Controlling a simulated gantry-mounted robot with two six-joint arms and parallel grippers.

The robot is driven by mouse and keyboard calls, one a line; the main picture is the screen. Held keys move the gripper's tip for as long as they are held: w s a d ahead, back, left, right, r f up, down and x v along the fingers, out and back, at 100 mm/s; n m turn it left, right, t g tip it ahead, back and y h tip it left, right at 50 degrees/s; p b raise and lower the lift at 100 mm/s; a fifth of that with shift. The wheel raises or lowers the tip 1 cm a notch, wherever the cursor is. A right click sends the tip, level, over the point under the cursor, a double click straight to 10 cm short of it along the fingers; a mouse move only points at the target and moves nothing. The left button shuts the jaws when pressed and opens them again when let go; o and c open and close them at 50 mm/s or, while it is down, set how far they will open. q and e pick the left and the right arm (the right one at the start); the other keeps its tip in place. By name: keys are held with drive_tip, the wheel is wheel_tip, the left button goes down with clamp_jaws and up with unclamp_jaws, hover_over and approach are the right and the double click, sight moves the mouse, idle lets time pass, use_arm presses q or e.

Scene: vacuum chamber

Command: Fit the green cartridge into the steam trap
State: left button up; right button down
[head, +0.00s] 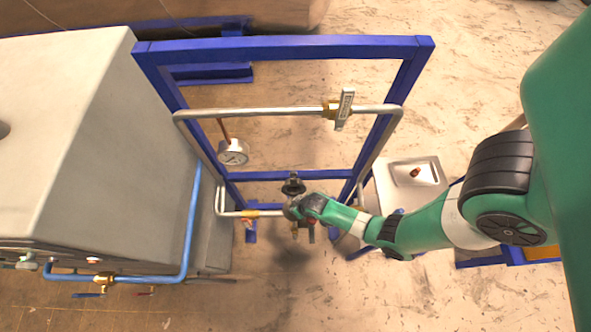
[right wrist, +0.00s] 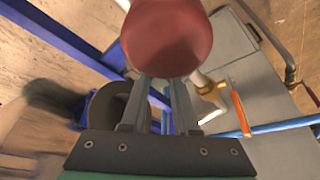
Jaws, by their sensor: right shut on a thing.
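My right gripper (head: 297,208) reaches in from the right to the pipework inside the blue frame. In the right wrist view its two fingers (right wrist: 162,80) are close together, shut on a red-brown rounded piece (right wrist: 168,38). A dark fitting (head: 293,185) on the lower pipe, seemingly part of the steam trap, is just beyond the gripper; the arm hides much of it. A small red-brown piece (head: 415,172) lies in the metal tray at the right. I cannot make out a green cartridge in either view. My left gripper is not in view.
The grey cabinet (head: 75,120) stands at the left. The metal tray (head: 432,165) is right of the frame, beside my arm.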

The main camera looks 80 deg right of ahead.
drive_tip(key=shift+f, duration=0.15)
drive_tip(key=c, duration=0.7)
unclamp_jaws()
drive_tip(key=shift+o, duration=0.2)
drive_tip(key=shift+r, duration=0.6)
drive_tip(key=p+v, duration=0.3)
drive_tip(key=v, duration=0.3)
drive_tip(key=shift+s+r, duration=0.3)
drive_tip(key=shift+a, duration=0.15)
